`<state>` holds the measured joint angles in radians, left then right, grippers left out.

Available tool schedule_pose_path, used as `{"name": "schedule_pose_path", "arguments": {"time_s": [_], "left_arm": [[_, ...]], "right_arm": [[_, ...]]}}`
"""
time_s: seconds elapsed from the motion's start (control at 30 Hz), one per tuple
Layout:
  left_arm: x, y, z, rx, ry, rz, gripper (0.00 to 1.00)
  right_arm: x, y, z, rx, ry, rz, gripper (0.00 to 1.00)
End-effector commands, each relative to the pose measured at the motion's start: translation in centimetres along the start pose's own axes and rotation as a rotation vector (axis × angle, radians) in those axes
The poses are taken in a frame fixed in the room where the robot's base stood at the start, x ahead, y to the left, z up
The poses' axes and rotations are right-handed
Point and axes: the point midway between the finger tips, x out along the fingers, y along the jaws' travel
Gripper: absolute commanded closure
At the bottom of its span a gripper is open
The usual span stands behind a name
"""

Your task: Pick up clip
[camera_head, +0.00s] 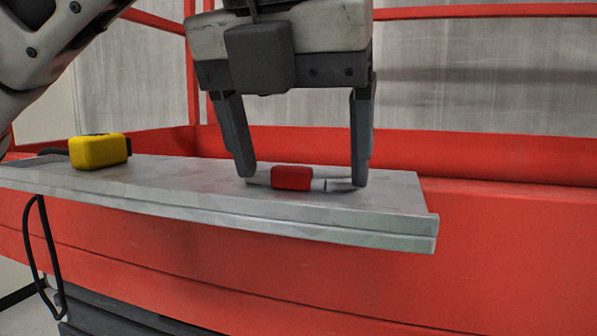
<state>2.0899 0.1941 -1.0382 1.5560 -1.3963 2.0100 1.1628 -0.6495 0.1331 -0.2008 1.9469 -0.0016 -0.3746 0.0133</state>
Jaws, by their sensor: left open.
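A small red clip (291,178) lies on a grey metal shelf (330,205). It sits around or against a thin grey tube-like piece (318,185) that shows on both sides of it. My left gripper (305,180) points down above the shelf with its two dark fingers wide apart. One fingertip is left of the clip and the other is right of it. The fingers are apart from the red clip, and the tips are close to the shelf top. I cannot tell whether they touch the shelf. My right gripper is not in view.
A yellow tape-measure-like box (99,151) stands at the left on the shelf. A red rail (480,150) runs behind the shelf. The shelf ends at the right, with a red panel (500,260) below. A black cable loop (35,260) hangs at the left.

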Motion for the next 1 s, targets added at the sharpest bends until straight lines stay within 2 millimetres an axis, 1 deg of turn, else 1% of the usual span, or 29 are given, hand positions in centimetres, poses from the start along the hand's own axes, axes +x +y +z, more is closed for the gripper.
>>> {"name": "schedule_pose_path", "arguments": {"time_s": [0.1,0.27,0.3,0.37,0.4,0.47,0.5,0.53,0.57,1.0], "left_arm": [[0.57,-0.03,-0.02,0.000,-0.001,0.000,0.22],[0.57,-0.03,-0.02,0.000,-0.002,0.000,0.22],[0.57,-0.03,-0.02,0.000,-0.002,0.000,0.25],[0.57,-0.03,-0.02,0.000,-0.002,0.000,0.42],[0.56,-0.03,-0.02,0.000,-0.001,0.000,0.53],[0.56,-0.03,-0.02,0.001,-0.001,0.001,0.70],[0.57,-0.03,-0.03,0.001,-0.001,0.001,0.81],[0.58,-0.03,-0.03,0.001,-0.001,0.001,0.89],[0.59,-0.03,-0.03,0.001,0.000,0.001,0.93],[0.51,-0.03,0.00,0.002,0.001,0.002,0.92]], "right_arm": [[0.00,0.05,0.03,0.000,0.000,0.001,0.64],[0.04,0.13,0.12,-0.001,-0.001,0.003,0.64],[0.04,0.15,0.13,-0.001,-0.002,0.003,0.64],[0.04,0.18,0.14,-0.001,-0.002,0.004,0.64],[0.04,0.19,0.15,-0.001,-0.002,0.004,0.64],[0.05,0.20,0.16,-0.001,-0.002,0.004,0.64],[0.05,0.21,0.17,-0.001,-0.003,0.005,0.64],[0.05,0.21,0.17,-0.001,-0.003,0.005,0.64],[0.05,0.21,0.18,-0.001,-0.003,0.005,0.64],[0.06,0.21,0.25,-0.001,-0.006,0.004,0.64]]}}
